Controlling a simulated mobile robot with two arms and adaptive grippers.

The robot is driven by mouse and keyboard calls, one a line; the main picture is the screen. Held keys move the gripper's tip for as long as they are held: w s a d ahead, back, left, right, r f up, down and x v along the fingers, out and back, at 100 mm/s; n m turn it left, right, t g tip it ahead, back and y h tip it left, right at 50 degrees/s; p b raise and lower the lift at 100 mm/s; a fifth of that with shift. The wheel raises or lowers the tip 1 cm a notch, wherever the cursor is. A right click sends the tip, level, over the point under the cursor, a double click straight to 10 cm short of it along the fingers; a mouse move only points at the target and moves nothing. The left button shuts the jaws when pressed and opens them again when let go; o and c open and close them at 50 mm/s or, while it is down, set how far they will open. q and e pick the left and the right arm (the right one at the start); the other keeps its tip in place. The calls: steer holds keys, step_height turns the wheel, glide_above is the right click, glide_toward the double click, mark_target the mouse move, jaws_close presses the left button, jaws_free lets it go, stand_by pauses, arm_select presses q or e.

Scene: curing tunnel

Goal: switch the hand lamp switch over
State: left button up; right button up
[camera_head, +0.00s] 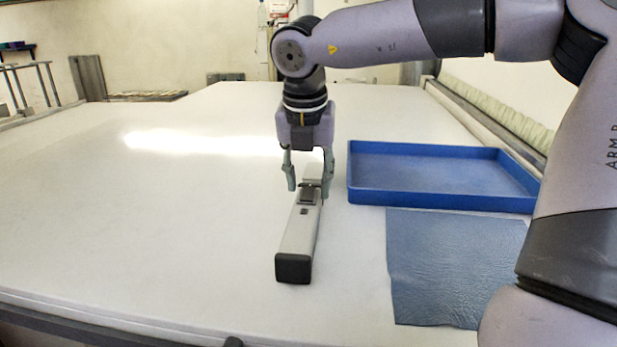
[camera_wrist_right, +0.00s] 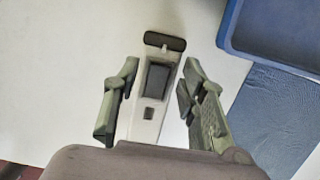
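The hand lamp (camera_head: 299,229) is a long grey-white bar with a black end cap, lying on the white table. It also shows in the right wrist view (camera_wrist_right: 138,128). A dark switch plate (camera_wrist_right: 157,79) sits on its upper face, with a small dark square below it. My right gripper (camera_head: 309,188) points down over the lamp at the switch (camera_head: 308,197). In the right wrist view its fingers (camera_wrist_right: 153,90) are apart, one on each side of the lamp. I cannot tell whether they touch it. My left gripper is not in view.
A blue tray (camera_head: 440,201) stands right of the lamp, and appears empty. A blue-grey leather sheet (camera_head: 455,265) lies flat in front of it. The white table (camera_head: 130,220) is clear to the left.

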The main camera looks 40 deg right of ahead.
mark_target(306, 204)
steer(key=shift+r, duration=0.1)
steer(key=v, duration=1.1)
steer(key=shift+a+r, duration=0.15)
steer(key=shift+r, duration=0.25)
